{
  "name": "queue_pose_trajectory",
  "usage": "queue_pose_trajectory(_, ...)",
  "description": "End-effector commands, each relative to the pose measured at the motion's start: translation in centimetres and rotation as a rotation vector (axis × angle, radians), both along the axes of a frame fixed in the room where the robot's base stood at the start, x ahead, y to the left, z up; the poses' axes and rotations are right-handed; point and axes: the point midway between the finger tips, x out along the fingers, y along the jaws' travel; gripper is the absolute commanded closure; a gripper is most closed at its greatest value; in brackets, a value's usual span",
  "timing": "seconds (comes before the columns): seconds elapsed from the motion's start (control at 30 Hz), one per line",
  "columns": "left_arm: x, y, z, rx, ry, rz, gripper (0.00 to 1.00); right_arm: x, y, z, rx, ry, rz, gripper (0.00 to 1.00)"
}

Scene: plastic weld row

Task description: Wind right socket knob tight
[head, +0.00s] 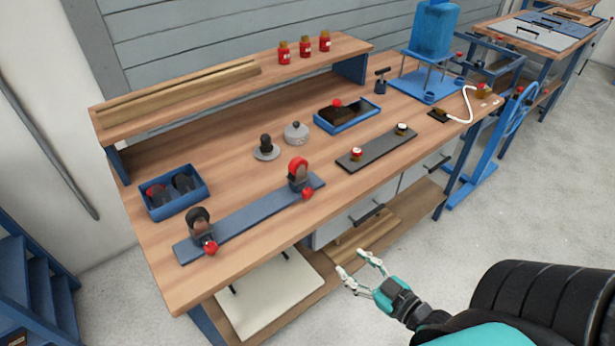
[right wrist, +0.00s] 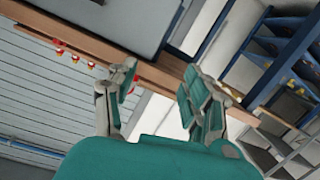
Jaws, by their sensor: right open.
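A blue-grey bar (head: 250,218) lies along the front of the workbench and carries two sockets. The right socket (head: 297,183) holds an upright part with a red arched top, and its red knob (head: 307,194) faces the front edge. The left socket (head: 199,230) holds a dark rounded part, with another red knob (head: 210,248) at its front. My right gripper (head: 352,262) is open and empty, in front of the bench edge and apart from the knobs. Its two fingers also show spread in the right wrist view (right wrist: 160,70). My left gripper is out of view.
A dark strip with two small knobs (head: 376,149) lies right of the bar. A blue bin (head: 205,187), a grey lidded pot (head: 296,133) and a blue tray (head: 371,120) stand behind. Drawers (head: 352,221) and a lower shelf lie below the front edge.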

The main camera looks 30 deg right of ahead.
Motion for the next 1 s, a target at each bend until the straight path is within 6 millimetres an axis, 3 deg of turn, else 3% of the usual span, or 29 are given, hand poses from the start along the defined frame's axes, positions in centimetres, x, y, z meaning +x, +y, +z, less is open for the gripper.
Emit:
queue_pose_trajectory(0.03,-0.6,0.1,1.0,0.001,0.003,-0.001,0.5,0.0,-0.3,3.4,0.002,-0.052,-0.005,0.5)
queue_pose_trajectory(0.1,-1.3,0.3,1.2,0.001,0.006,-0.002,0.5,0.1,-0.8,6.0,0.008,-0.112,-0.02,0.5)
queue_pose_trajectory(0.2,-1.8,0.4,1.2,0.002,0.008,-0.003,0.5,0.4,-1.1,7.7,0.013,-0.156,-0.034,0.5)
queue_pose_trajectory(0.37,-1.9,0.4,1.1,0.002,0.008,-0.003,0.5,2.3,-1.1,8.0,0.013,-0.169,-0.039,0.5)
queue_pose_trajectory(1.0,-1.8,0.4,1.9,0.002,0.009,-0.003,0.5,15.1,0.0,7.9,0.015,-0.167,-0.039,0.5)
